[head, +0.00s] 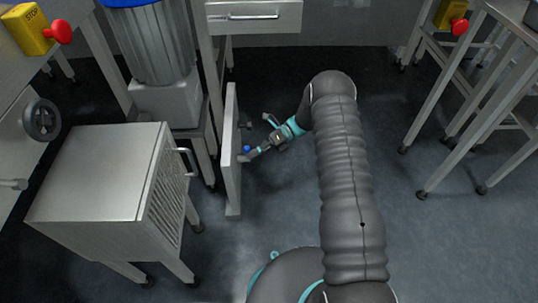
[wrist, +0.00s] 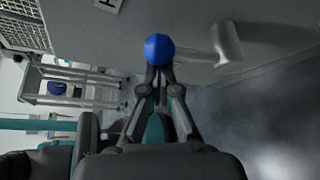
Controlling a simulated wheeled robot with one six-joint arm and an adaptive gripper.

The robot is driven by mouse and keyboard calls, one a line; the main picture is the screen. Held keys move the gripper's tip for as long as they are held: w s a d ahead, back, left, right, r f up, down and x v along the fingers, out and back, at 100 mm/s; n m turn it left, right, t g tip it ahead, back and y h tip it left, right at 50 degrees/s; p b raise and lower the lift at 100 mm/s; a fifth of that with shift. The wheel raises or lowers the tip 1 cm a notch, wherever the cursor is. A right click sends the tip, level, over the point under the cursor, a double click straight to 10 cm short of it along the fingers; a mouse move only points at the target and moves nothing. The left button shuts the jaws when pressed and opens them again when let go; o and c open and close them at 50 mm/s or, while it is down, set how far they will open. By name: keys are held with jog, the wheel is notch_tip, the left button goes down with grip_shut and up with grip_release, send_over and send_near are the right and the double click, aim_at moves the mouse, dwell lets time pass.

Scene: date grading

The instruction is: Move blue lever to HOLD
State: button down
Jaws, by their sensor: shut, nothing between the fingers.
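The blue lever's round knob (wrist: 159,49) shows in the wrist view, just past my fingertips. It is also a small blue spot in the head view (head: 247,149), beside the upright grey panel (head: 232,185). My gripper (wrist: 160,72) is shut and empty, its fingertips at the lower edge of the knob. I cannot tell whether they touch it. In the head view my gripper (head: 252,154) is close to the panel's right face. A white label (wrist: 108,4) with part of an H is cut off at the top of the wrist view.
A metal cabinet (head: 105,170) stands left of the panel, and a drawer (head: 254,17) is behind.

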jog(key=shift+w+r, duration=0.25)
jog(key=shift+w, duration=0.55)
jog(key=shift+w+r, duration=0.1)
jog(key=shift+w, duration=0.05)
jog(key=d, duration=0.9)
jog(key=shift+w+d, duration=0.25)
jog(key=shift+d, duration=0.1)
dwell(0.6)
